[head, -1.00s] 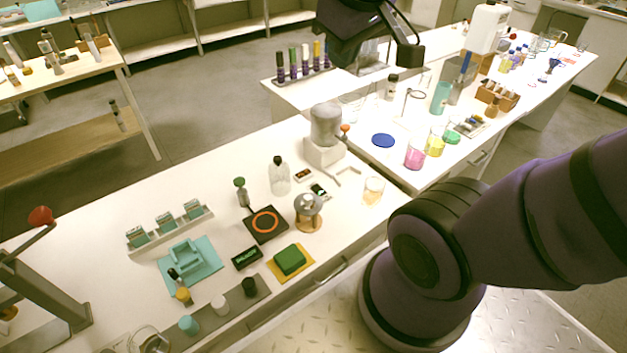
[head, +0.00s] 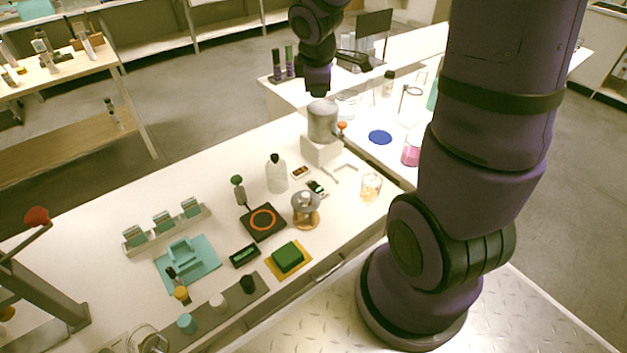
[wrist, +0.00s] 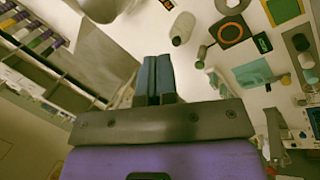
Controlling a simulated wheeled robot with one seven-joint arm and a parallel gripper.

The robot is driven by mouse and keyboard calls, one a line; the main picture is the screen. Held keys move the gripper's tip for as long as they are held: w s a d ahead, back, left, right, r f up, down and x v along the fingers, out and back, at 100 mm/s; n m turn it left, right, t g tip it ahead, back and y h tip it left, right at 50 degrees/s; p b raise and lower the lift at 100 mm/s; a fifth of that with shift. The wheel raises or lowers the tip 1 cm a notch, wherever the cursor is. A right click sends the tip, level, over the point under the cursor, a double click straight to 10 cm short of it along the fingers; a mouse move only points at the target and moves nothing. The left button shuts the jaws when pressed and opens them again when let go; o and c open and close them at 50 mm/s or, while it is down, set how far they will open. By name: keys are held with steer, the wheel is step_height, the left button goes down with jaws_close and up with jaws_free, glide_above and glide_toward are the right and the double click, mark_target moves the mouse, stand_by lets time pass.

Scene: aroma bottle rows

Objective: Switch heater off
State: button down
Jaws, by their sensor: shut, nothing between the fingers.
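The heater (head: 247,229) is a flat black square plate with a bright orange ring (head: 263,220) on top, on the near bench. It also shows at the upper right of the wrist view (wrist: 216,34). A small black box with a green display (head: 244,256) lies in front of it; this box also shows beside the heater in the wrist view (wrist: 263,43). I cannot make out a switch. My gripper (wrist: 157,60) is shut and empty, its dark fingers together. It is raised at the back of the bench, well apart from the heater.
Near the heater stand a clear bottle with a black cap (head: 276,176), a round flask on a wooden stand (head: 305,208) and a green block (head: 287,257). A grey rounded device (head: 323,122) stands at the bench's back. A teal holder (head: 190,262) lies left.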

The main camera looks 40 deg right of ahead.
steer(key=w+d+f+n+y, duration=0.1)
steer(key=w+f+n, duration=0.1)
steer(key=f, duration=0.3)
steer(key=w+d+f+n, duration=0.1)
steer(key=f+n, duration=0.1)
steer(key=f, duration=0.4)
steer(key=n+g+y, duration=0.1)
steer(key=n+y, duration=0.1)
steer(key=n, duration=0.2)
glide_above(315, 187)
steer(key=s, duration=0.1)
step_height(315, 187, down, 10)
steer(key=shift+f, duration=0.25)
steer(key=shift+d, duration=0.1)
steer(key=f, duration=0.4)
steer(key=w+f, duration=0.1)
steer(key=f, duration=0.4)
steer(key=w+f, duration=0.1)
steer(key=f, duration=0.4)
steer(key=shift+f, duration=0.15)
steer(key=shift+s, duration=0.15)
steer(key=shift+s, duration=0.65)
steer(key=shift+r, duration=0.2)
